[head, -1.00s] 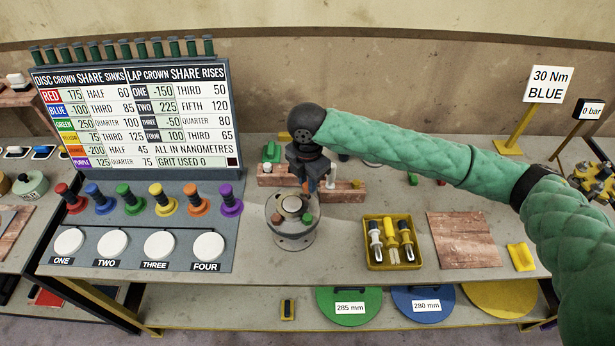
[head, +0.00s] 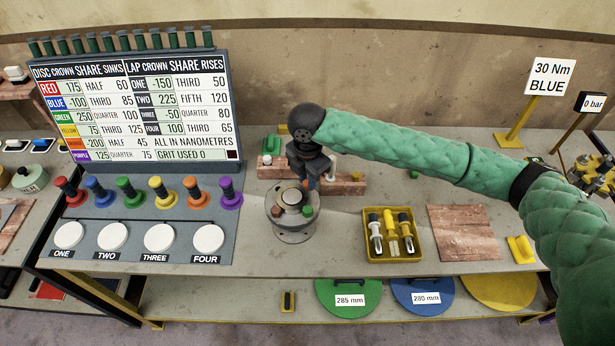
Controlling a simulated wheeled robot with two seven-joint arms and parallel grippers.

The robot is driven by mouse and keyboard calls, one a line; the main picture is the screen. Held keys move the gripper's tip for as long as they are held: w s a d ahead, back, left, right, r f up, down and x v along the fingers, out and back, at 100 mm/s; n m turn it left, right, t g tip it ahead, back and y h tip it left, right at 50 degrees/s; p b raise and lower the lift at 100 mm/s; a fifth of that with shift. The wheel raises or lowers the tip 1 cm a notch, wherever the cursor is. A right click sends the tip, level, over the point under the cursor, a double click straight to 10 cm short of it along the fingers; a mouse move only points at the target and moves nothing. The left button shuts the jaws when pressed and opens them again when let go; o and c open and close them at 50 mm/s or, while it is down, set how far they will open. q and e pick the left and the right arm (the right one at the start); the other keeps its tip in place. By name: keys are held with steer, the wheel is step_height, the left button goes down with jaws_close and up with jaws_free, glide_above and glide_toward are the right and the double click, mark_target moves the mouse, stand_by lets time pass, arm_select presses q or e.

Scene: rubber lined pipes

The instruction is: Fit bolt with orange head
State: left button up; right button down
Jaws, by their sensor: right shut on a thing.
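A round grey flanged pipe piece (head: 291,235) stands upright on the bench, with a pale disc (head: 292,197) at the centre of its top. My right gripper (head: 308,183) points down just above the back right of the flange. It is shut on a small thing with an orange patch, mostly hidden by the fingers. I cannot tell whether that thing touches the flange. My left gripper is out of view.
A yellow tray (head: 392,258) with tools stands to the right, beside a reddish board (head: 464,232). Coloured-handled stamps (head: 162,193) and white discs (head: 159,238) stand at left below a chart board (head: 140,110). A brick-coloured block (head: 345,185) lies behind the gripper.

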steer(key=shift+f, duration=0.45)
stand_by(0.5)
steer(key=c, duration=1.2)
jaws_free()
steer(key=shift+o, duration=0.2)
steer(key=shift+r+p, duration=0.75)
steer(key=shift+r, duration=0.05)
steer(key=shift+r+p, duration=1.55)
steer(key=shift+r, duration=1.65)
